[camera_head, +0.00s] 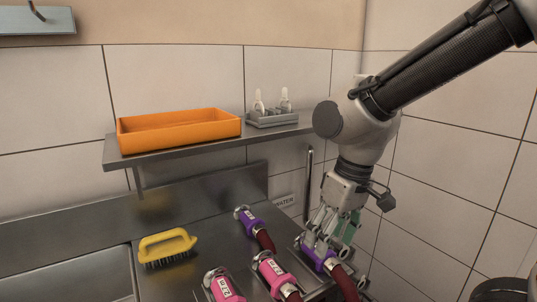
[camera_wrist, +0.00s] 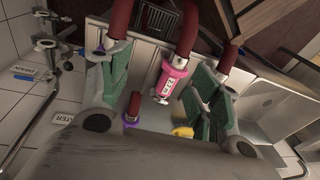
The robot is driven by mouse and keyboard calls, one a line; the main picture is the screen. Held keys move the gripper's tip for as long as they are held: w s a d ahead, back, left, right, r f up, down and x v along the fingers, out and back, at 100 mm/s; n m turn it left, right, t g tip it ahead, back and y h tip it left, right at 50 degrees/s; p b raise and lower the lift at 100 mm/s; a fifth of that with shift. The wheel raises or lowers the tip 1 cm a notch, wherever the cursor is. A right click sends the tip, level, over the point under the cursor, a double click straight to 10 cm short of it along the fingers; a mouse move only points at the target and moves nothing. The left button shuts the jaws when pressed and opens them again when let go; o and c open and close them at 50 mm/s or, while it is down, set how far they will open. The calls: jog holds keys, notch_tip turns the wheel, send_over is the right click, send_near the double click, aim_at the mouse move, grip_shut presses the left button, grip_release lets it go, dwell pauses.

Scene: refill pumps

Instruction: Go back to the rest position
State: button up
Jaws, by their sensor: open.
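My gripper (camera_head: 322,242) is at the right of the steel counter, pointing down, with its fingers spread. In the wrist view, its green-padded fingers (camera_wrist: 158,85) stand wide apart with nothing clamped between them. A purple-collared fitting (camera_head: 318,258) on a dark red hose is right at the fingertips in the head view, partly hidden by them; I cannot tell whether they touch it. Two pink labelled fittings (camera_head: 272,272) (camera_head: 222,288) and another purple one (camera_head: 250,222) lie to the left. A pink fitting (camera_wrist: 170,80) shows between the fingers in the wrist view.
A steel shelf (camera_head: 180,149) holds an orange tray (camera_head: 180,128) and a grey holder (camera_head: 272,119) with small bottles, left of my arm. A yellow brush (camera_head: 167,247) lies by the sink (camera_head: 80,280). A tiled wall is close at the right.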

jog(key=s+d+r+m+t, duration=0.1)
jog(key=d+r+m, duration=0.1)
jog(key=d, duration=0.6)
jog(key=s+d+r+m+t+h, duration=0.1)
jog(key=d+r, duration=0.3)
jog(key=d, duration=0.4)
jog(key=s+d+r+m+t+h, duration=0.1)
jog(key=s+d+r+m+t, duration=0.1)
jog(key=d, duration=0.6)
jog(key=shift+s+r+m, duration=0.35)
jog(key=shift+r+m, duration=0.2)
jog(key=shift+m, duration=0.45)
